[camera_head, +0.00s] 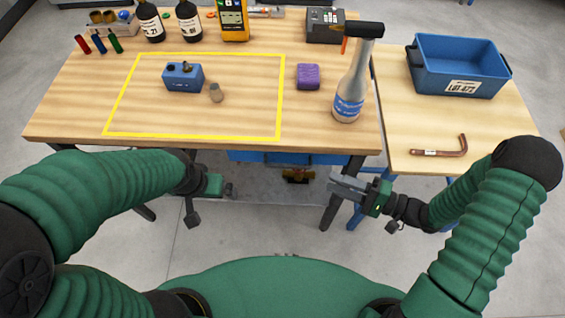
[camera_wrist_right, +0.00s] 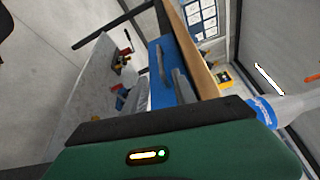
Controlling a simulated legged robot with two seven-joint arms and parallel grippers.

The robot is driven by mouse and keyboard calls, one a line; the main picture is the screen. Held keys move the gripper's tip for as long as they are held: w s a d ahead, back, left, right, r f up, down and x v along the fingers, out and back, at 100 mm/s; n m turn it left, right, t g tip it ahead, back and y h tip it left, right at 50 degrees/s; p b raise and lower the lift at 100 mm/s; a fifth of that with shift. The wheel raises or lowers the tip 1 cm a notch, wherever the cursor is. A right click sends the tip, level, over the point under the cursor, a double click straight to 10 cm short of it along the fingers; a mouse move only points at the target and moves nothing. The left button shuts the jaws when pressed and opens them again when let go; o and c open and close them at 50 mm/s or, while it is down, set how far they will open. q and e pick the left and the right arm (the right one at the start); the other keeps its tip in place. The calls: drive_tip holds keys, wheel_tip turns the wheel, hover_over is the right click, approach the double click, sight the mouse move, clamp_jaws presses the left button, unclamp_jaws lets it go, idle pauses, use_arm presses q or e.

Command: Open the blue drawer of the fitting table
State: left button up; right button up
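The fitting table (camera_head: 60,115) is a wooden-topped bench in the head view. Below its front edge a blue drawer front (camera_head: 268,158) shows as a strip, partly hidden under the tabletop. In the right wrist view the blue front (camera_wrist_right: 158,92) lies ahead with a grey bar-like handle (camera_wrist_right: 163,65) on it. My right gripper (camera_head: 338,187) is below the table's front right corner, its two grey fingers apart and empty; they also show in the wrist view (camera_wrist_right: 157,92). My left gripper (camera_head: 215,187) hangs below the table's front left side; its fingers are not clear.
On the table are a blue block (camera_head: 183,80), a purple sponge (camera_head: 308,78) and a tall spray bottle (camera_head: 350,90). A side table (camera_head: 400,130) holds a blue crate (camera_head: 415,70) and a bent copper tube (camera_head: 440,150). Table legs stand near both grippers.

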sight(287, 165)
drive_tip(key=b+x, duration=0.1)
drive_tip(key=x, duration=1.3)
drive_tip(key=shift+s+f+b, duration=0.1)
drive_tip(key=shift+s+b, duration=0.1)
drive_tip(key=shift+b, duration=0.2)
drive_tip(key=shift+w+a, duration=0.15)
drive_tip(key=shift+a, duration=0.2)
drive_tip(key=shift+w+d, duration=0.15)
drive_tip(key=shift+d, duration=0.2)
drive_tip(key=shift+a, duration=0.4)
clamp_jaws()
use_arm(q)
drive_tip(key=shift+s+x, duration=0.25)
drive_tip(key=shift+x, duration=0.75)
drive_tip(key=shift+a+f, duration=0.1)
use_arm(e)
drive_tip(key=shift+d+f, duration=0.15)
drive_tip(key=shift+d, duration=0.1)
